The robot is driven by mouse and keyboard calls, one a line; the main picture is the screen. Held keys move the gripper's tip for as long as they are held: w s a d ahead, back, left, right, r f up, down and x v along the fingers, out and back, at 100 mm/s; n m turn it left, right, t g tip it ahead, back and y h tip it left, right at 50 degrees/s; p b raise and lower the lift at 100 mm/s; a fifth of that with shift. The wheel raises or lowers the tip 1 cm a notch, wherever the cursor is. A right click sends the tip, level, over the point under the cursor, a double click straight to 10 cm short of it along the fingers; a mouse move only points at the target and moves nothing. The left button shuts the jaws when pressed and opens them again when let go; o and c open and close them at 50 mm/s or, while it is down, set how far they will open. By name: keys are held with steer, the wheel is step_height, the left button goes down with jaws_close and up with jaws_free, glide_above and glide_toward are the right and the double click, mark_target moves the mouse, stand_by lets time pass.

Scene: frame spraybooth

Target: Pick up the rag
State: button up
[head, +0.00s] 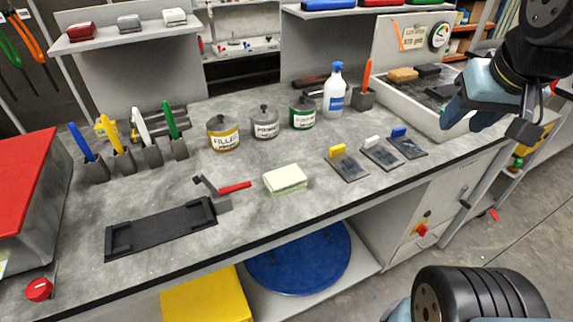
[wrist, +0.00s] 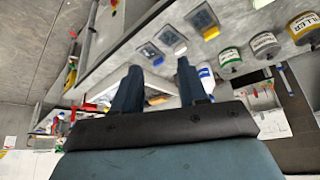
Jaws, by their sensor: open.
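The rag (head: 285,179) looks like a pale yellow-green folded stack. It lies flat on the grey workbench (head: 265,215) near its front edge, right of a red-handled clamp. My gripper (head: 487,122) is raised at the far right of the head view, beside the white tray and well away from the rag. Its two fingers also show in the wrist view (wrist: 157,68), spread apart with nothing between them.
A black clamp fixture with red handle (head: 165,225) lies left of the rag. Cans (head: 264,122) and a spray bottle (head: 334,92) stand behind it. Several sanding pads (head: 347,165) lie to its right. The white tray (head: 455,127) is at the bench's right end. Bench immediately around the rag is clear.

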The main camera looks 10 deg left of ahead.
steer(key=o, duration=0.3)
steer(key=shift+w+a, duration=0.15)
steer(key=shift+w, duration=0.05)
steer(key=shift+o, duration=0.7)
steer(key=shift+w+a+m, duration=0.15)
steer(key=shift+w+m, duration=0.15)
steer(key=shift+w, duration=0.05)
steer(key=o, duration=0.4)
steer(key=w+a, duration=0.1)
steer(key=w+a+m+g, duration=0.1)
steer(key=w+a, duration=0.1)
steer(key=w+a+f+m, duration=0.1)
steer(key=shift+w+a+y, duration=0.15)
steer(key=shift+a+y, duration=0.15)
steer(key=shift+a, duration=0.05)
steer(key=shift+o, duration=1.2)
steer(key=w+a+f+m+g, duration=0.1)
steer(key=w+a+f+m, duration=0.1)
steer(key=a, duration=0.5)
steer(key=shift+w+m+g, duration=0.4)
steer(key=shift+w+m, duration=0.1)
steer(key=shift+w, duration=0.25)
steer(key=m+g, duration=0.3)
steer(key=m, duration=0.3)
glide_above(282, 178)
step_height(282, 178, down, 10)
step_height(282, 178, down, 8)
steer(key=shift+a+r, duration=0.1)
steer(key=shift+a, duration=0.05)
steer(key=shift+f, duration=2.8)
